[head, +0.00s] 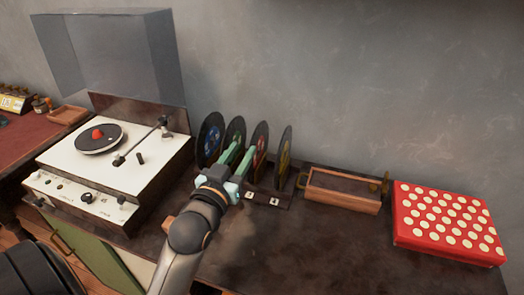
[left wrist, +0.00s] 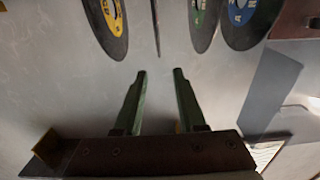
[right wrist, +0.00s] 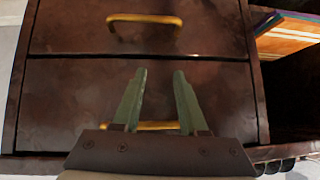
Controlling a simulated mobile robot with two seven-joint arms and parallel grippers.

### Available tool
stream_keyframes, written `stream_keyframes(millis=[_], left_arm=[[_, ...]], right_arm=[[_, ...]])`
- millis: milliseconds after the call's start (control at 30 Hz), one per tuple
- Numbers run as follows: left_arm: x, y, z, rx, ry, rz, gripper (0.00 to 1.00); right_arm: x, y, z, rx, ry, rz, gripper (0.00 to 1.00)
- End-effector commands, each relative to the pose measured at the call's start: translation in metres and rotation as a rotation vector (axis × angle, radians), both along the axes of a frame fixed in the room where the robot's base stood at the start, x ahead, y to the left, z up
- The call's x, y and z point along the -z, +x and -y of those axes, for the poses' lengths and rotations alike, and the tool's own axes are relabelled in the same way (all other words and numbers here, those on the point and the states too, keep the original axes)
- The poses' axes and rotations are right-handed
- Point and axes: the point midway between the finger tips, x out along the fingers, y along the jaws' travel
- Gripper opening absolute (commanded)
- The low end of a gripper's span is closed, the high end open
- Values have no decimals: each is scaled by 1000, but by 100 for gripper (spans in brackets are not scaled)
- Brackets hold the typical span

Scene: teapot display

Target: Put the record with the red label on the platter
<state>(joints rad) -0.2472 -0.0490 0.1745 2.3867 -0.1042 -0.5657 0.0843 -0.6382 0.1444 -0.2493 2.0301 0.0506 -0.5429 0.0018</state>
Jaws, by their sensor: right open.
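The red-label record (head: 262,136) stands upright in the rack, third from the left, with part of its red label showing. In the left wrist view a record (left wrist: 156,25) is seen edge-on between the finger lines, its label hidden; it seems to be the same one. My left gripper (head: 244,149) is open beside the records; its fingertips (left wrist: 159,72) are apart with nothing between them. The black platter (head: 113,134) is on the white turntable (head: 70,160), with a small red object at its centre. My right gripper (right wrist: 158,72) is open and empty, in front of brass-handled drawers.
Blue-label (head: 207,142), green-label (left wrist: 202,20) and yellow-label (head: 285,158) records share the rack (head: 268,193). The turntable's clear lid (head: 110,60) is raised; its tonearm (head: 140,140) lies beside the platter. A wooden crate (head: 340,197) and red dotted box (head: 448,222) stand right.

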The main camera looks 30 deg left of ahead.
Motion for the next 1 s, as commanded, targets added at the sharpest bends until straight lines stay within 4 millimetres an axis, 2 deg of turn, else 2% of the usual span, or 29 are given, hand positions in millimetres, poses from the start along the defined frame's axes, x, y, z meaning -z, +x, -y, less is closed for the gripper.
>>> stream_keyframes(millis=[300,567,833,1000], left_arm=[[-1,49,-12,0,1,1,40],[0,67,-16,0,1,-1,40],[2,102,-25,1,1,1,40],[2,113,-27,1,0,0,40]], right_arm=[[1,0,0,1,-1,0,42],[2,0,1,1,-1,0,42],[6,-1,1,1,-1,0,42],[6,-1,1,1,-1,0,42]])
